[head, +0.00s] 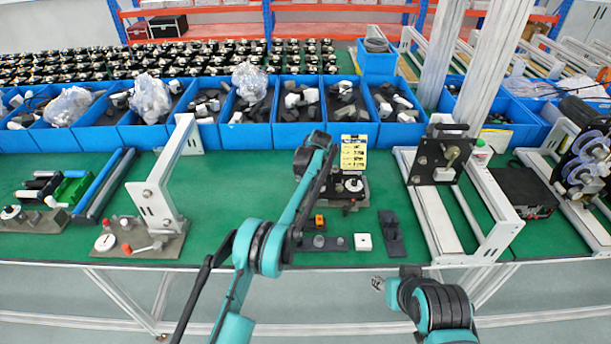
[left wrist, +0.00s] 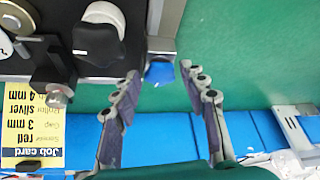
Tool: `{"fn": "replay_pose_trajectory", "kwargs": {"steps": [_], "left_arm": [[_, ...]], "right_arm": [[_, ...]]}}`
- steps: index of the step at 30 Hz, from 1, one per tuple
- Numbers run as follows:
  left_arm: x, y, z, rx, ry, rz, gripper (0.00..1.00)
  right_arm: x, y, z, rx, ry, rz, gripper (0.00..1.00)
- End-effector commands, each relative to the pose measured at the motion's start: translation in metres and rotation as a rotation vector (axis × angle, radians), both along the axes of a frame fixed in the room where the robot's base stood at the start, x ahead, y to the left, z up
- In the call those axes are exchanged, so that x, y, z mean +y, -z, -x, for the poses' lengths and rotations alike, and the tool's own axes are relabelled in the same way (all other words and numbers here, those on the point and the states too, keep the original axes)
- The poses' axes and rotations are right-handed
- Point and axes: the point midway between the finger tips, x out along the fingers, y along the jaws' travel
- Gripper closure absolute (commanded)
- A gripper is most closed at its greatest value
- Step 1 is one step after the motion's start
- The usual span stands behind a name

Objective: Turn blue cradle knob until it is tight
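The blue knob (left wrist: 159,73) shows in the left wrist view, at the end of a grey block (left wrist: 162,49) on the dark fixture. My left gripper (left wrist: 159,80) is open, with one finger on each side of the knob and visible gaps to both. I cannot tell the knob's depth between the fingertips. In the head view my left arm reaches to the fixture (head: 352,188) and hides its left part; I cannot make out the blue knob or the left fingertips there. My right gripper (head: 378,284) is low in front of the table's edge, small and apart from everything.
A yellow job card (head: 353,152) stands behind the fixture; it also shows inverted in the wrist view (left wrist: 33,125). A black-and-white knob (left wrist: 98,38) is close to the left finger. Blue bins (head: 298,133) line the back. A white block (head: 362,242) lies in front.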

Motion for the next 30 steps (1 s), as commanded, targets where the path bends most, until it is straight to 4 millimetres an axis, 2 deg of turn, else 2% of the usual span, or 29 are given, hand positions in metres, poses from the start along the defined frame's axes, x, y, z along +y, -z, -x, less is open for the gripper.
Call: {"fn": "replay_pose_trajectory", "kwargs": {"steps": [1,4,8,11,24,30], "left_arm": [[0.000,0.000,0.000,0.000,0.000,0.000,0.75],[0.000,0.000,0.000,0.000,0.000,0.000,1.00],[0.000,0.000,0.000,0.000,0.008,0.001,1.00],[0.002,0.001,0.000,0.001,0.079,0.001,1.00],[0.009,0.001,-0.001,-0.003,0.679,0.003,1.00],[0.009,0.001,-0.001,-0.002,0.876,0.002,1.00]], "right_arm": [[0.000,0.000,0.000,0.000,0.000,0.000,0.59],[0.000,0.000,0.000,0.000,0.000,0.000,0.59],[0.000,0.001,0.000,0.000,0.000,0.000,0.59],[0.000,0.005,0.000,0.000,0.000,0.000,0.59],[0.000,0.013,0.000,0.000,0.000,0.000,0.59],[0.000,0.011,0.000,0.000,0.000,0.000,0.59]]}}
